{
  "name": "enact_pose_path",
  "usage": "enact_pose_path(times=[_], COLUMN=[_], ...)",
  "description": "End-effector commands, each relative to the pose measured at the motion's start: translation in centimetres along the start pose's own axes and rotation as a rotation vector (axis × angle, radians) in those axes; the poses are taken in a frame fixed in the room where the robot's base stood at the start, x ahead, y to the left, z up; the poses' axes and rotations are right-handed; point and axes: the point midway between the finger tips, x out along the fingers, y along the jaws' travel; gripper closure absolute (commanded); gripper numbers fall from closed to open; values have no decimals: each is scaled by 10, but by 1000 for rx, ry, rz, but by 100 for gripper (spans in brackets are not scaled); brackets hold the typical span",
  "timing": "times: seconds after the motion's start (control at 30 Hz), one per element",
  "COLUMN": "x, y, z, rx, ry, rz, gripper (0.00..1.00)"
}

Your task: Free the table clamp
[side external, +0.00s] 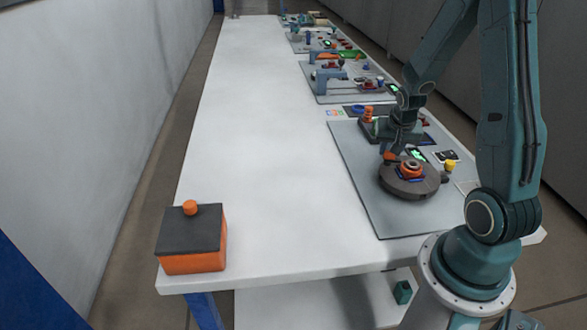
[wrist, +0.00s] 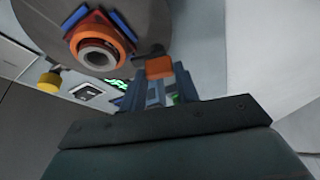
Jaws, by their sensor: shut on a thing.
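A dark grey round table (side external: 420,188) stands on the near grey plate, with an orange ring (side external: 411,168) on a blue square base on top. In the wrist view the round table (wrist: 130,25) fills the upper left, with the orange ring (wrist: 98,46) near its edge. A small orange clamp lever end (side external: 389,157) sits at the table's rim; it also shows in the wrist view (wrist: 158,67). My gripper (side external: 391,151) is at the rim, shut on this lever end. In the wrist view its fingertips (wrist: 160,85) are partly hidden behind the orange piece.
A yellow knob (side external: 450,165) stands right of the round table. A dark block with orange parts (side external: 368,114) is behind my gripper. An orange box with a dark lid (side external: 193,245) stands at the front left. More stations line the far right edge; the table's left half is largely clear.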

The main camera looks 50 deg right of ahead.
Motion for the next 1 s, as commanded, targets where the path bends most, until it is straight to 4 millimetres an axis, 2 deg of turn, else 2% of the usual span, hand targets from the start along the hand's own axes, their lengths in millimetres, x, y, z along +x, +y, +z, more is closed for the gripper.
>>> enact_pose_path(times=[1.0], x=[1], y=[6], z=[-2], rx=[-785], ry=[0], rz=[-326], gripper=[92])
